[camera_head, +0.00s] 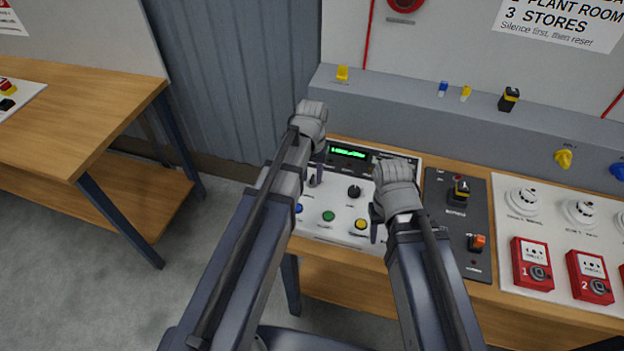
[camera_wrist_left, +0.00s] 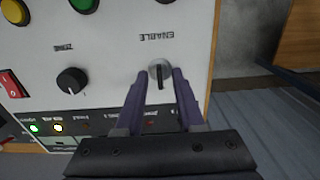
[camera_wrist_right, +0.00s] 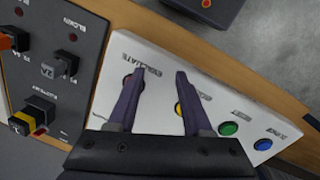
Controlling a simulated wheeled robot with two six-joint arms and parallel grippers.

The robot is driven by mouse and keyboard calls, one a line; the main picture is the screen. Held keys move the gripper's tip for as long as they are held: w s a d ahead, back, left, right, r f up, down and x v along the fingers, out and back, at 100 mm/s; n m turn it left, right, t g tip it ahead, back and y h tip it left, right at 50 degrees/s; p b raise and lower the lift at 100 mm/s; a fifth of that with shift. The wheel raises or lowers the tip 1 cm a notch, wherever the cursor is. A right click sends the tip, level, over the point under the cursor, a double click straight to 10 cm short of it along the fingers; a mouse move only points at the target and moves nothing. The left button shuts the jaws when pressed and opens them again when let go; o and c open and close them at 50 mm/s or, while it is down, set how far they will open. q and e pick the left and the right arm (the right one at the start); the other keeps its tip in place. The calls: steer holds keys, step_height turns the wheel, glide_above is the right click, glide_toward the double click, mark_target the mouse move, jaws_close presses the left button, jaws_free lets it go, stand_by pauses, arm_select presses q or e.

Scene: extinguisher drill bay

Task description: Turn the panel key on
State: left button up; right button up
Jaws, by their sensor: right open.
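The panel key is a grey round switch with a dark upright bar, under the label ENABLE, on the white control panel (camera_head: 345,208). It shows in the left wrist view (camera_wrist_left: 160,72). My left gripper (camera_head: 314,165) is at the key, its two fingers (camera_wrist_left: 162,88) on either side of it; I cannot tell whether they touch it. My right gripper (camera_head: 376,222) is open and empty over the panel's right part. In the right wrist view its fingers (camera_wrist_right: 158,85) are above the red EVACUATE button (camera_wrist_right: 128,80) and the yellow button (camera_wrist_right: 179,109).
A black ZONE knob (camera_wrist_left: 72,81) sits beside the key. Green (camera_head: 329,216) and blue (camera_head: 298,208) buttons line the panel's front. A dark switch plate (camera_head: 457,215) and red call points (camera_head: 532,263) stand to the right. Another wooden table (camera_head: 75,100) is at left.

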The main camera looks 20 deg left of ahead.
arm_select(q)
jaws_close()
stand_by(0.6)
